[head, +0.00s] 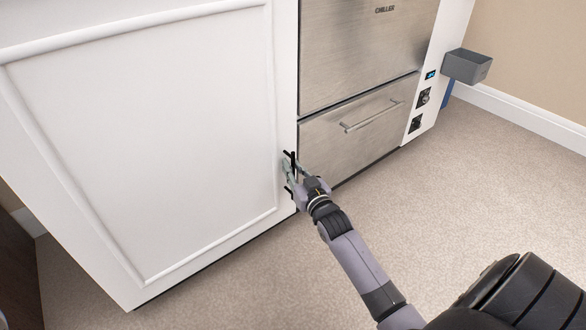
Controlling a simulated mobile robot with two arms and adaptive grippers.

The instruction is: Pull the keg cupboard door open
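The keg cupboard door (150,130) is a large white panel with a raised moulding, filling the left of the head view. It looks closed, with no gap showing along its right edge. A dark, slim upright handle (291,156) is at that right edge. My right gripper (294,170) is at the handle, with its fingers to either side of it. The gripper hides part of the handle, and I cannot tell whether the fingers press on it. My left gripper is not in view.
Right of the door is a steel chiller (360,45) with a lower drawer and bar handle (372,117). A grey box (467,66) sticks out at the right. A dark brown piece (15,275) stands at the left edge. The carpeted floor (240,285) before the door is clear.

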